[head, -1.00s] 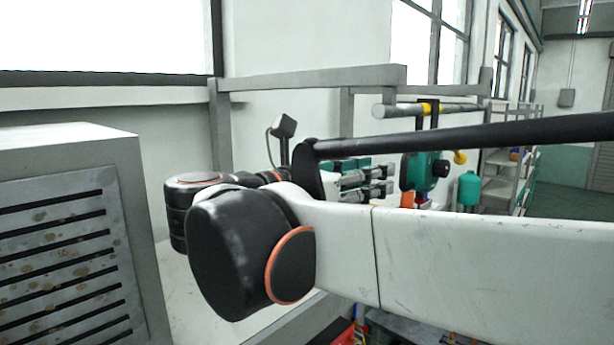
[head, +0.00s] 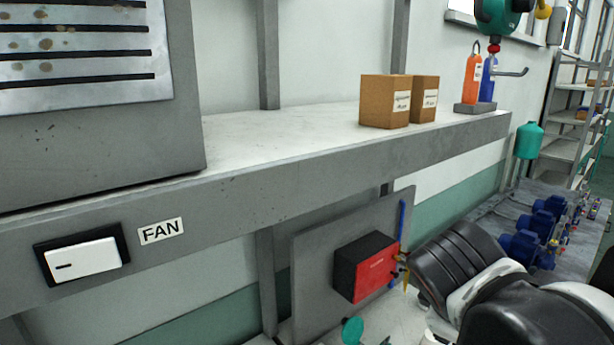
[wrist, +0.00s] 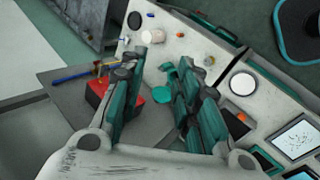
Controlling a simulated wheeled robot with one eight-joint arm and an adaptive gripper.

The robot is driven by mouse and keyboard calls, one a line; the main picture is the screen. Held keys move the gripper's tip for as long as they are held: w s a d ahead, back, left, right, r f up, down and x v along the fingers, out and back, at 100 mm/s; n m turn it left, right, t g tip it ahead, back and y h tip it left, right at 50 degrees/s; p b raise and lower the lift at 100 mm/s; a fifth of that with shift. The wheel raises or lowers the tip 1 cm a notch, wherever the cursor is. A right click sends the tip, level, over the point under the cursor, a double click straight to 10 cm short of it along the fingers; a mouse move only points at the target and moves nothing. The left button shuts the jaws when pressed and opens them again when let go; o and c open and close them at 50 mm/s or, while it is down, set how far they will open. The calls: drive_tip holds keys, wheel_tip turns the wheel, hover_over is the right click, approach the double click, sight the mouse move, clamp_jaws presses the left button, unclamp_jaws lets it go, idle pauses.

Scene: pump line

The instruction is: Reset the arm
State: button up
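My gripper (wrist: 172,75) shows in the wrist view, its two teal-padded fingers apart with nothing between them. Behind the gap lie a pale control panel and a teal part (wrist: 164,80), apparently below the fingers. In the head view my black and white arm links fill the lower right corner, beneath the shelf. The gripper itself does not show clearly there.
A grey shelf (head: 290,186) carries two cardboard boxes (head: 385,101) and a vented cabinet (head: 100,150). A FAN switch (head: 82,259) is on its front edge. A red and black box (head: 366,267) sits below, near my arm. Blue pumps (head: 522,248) stand at the right.

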drive_tip(key=s+a+f+m+t+y+b, duration=0.1)
drive_tip(key=a+f+m+y+b, duration=0.1)
drive_tip(key=f+m+b, duration=0.3)
drive_tip(key=s+a+f+m+y+b, duration=0.1)
drive_tip(key=f+m+b, duration=0.3)
drive_tip(key=f, duration=0.8)
drive_tip(key=shift+s+a+f+m+t+y+b, duration=0.4)
drive_tip(key=shift+s+y, duration=0.1)
drive_tip(key=shift+y, duration=0.4)
drive_tip(key=shift+o, duration=0.2)
